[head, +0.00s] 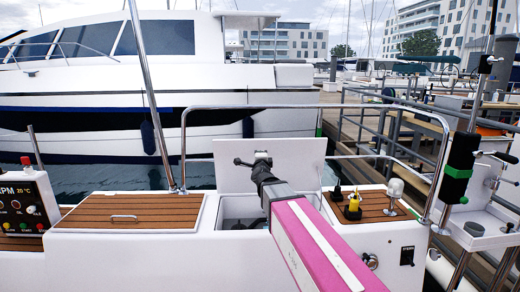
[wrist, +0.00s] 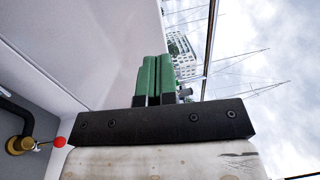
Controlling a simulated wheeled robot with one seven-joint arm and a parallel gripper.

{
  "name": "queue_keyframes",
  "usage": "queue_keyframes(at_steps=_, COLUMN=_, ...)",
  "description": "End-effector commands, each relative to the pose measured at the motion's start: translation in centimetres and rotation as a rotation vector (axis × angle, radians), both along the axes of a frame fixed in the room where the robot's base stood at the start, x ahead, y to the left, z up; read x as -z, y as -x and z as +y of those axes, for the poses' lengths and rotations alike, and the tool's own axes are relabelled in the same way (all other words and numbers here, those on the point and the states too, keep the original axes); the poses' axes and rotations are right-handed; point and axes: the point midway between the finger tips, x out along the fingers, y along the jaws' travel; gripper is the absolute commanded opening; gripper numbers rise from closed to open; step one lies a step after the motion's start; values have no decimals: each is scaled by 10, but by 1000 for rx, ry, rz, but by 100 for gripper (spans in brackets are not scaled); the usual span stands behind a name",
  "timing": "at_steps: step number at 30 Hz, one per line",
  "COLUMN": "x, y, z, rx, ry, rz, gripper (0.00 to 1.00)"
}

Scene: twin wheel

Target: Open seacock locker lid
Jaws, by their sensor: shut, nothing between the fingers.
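The seacock locker lid (head: 310,160) is a pale panel standing raised, near upright, at the back of its opening in the head view. The open locker (head: 232,207) shows below it, partly hidden by my arm. In the wrist view a brass valve with a red knob (wrist: 60,142) and a black hose sit at the lower left, and the pale lid (wrist: 110,40) fills the upper left. My gripper (head: 250,161) is in front of the lid, above the opening. Its green fingers (wrist: 157,78) are shut and empty; I cannot tell whether they touch the lid.
A closed teak-topped hatch (head: 125,212) with a handle lies to the left. A teak panel (head: 368,202) with small fittings is to the right. A metal rail (head: 320,107) arches behind the lid. A red-buttoned control panel (head: 22,205) stands far left.

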Motion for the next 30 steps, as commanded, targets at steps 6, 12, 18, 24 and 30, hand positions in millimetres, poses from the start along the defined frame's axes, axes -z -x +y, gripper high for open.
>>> queue_keyframes(at_steps=6, x=-3, y=-25, z=0, rx=0, ry=4, rz=1, gripper=0)
queue_keyframes(at_steps=12, x=-7, y=-60, z=0, rx=0, ry=5, rz=2, gripper=0)
queue_keyframes(at_steps=18, x=-13, y=-98, z=1, rx=-1, ry=6, rz=2, gripper=0)
queue_keyframes(at_steps=24, x=-18, y=-127, z=1, rx=0, ry=6, rz=3, gripper=0)
queue_keyframes(at_steps=30, x=-19, y=-136, z=0, rx=0, ry=6, rz=4, gripper=0)
